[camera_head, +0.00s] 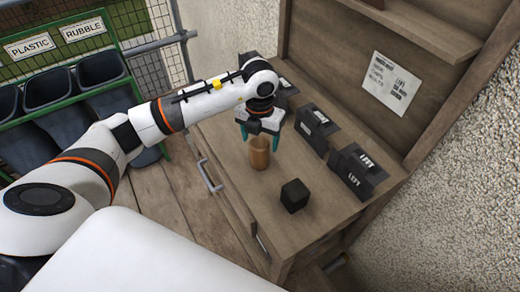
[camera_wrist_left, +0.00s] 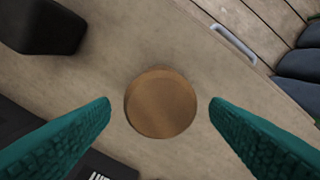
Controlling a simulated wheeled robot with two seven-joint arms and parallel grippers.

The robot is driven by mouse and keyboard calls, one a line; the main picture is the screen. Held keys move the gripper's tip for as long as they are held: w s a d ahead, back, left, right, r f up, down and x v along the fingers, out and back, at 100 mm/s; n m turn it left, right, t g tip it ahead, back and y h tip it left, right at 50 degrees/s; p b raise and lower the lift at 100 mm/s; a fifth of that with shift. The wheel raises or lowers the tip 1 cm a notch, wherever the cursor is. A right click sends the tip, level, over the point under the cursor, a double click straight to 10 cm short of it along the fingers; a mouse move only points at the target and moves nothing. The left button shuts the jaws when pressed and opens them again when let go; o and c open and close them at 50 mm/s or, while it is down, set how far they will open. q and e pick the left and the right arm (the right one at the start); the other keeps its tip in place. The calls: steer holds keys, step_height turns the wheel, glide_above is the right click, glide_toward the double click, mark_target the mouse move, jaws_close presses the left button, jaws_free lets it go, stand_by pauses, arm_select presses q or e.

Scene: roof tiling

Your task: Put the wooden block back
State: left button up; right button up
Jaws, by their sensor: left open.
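The wooden block (camera_head: 259,153) is a brown upright cylinder standing on the wooden bench top. My left gripper (camera_head: 261,139) points down right above it, with teal fingers open. In the left wrist view the block's round top (camera_wrist_left: 160,103) lies between the two spread fingers, with a gap on each side. The fingers do not touch it. My right gripper is not in view.
A black cube (camera_head: 294,195) stands on the bench nearer the front. Black labelled boxes (camera_head: 316,128) (camera_head: 357,172) line the bench's back side. A paper notice (camera_head: 390,82) hangs on the backboard. Dark bins (camera_head: 100,70) stand at the left. The bench has metal handles (camera_head: 209,176).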

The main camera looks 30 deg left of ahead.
arm_select(q)
step_height(320, 180, up, 6)
steer(key=shift+f+b, duration=0.15)
steer(key=shift+b, duration=0.2)
